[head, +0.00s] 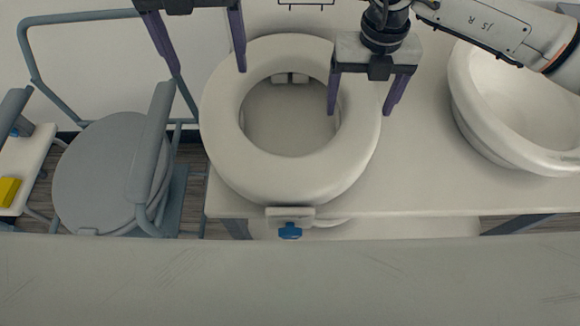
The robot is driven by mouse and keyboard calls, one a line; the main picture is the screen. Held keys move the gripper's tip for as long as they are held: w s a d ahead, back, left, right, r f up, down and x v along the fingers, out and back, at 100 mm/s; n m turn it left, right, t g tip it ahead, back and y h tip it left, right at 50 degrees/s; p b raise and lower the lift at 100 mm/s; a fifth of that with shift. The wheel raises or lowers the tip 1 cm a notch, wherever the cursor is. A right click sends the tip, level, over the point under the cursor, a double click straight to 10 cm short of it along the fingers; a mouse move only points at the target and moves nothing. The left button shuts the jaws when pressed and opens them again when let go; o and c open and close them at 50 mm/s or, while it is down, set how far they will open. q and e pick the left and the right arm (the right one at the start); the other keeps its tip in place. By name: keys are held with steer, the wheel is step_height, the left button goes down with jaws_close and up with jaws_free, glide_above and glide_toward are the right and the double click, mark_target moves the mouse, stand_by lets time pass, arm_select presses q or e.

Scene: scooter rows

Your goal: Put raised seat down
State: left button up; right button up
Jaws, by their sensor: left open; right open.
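The raised seat (290,175) is a thick white ring with a wide opening, a white front bracket and a blue knob (290,231). In the head view it appears to rest flat on the pale bench, its front bracket at the bench's front edge. My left gripper (208,71) is open at the ring's back left, one finger outside the ring and one over its rim. My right gripper (361,113) is open at the ring's right side, one finger at the opening and one outside. Contact between fingers and ring cannot be told. The seat's underside is hidden.
A white basin-like bowl (520,100) stands on the bench (420,185) to the right, with clear surface between it and the seat. A grey commode chair (105,180) stands to the left. A yellow object (8,192) lies at the far left. A pale surface (290,285) crosses the foreground.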

step_height(320, 180, up, 9)
steer(key=shift+f, duration=0.2)
stand_by(0.5)
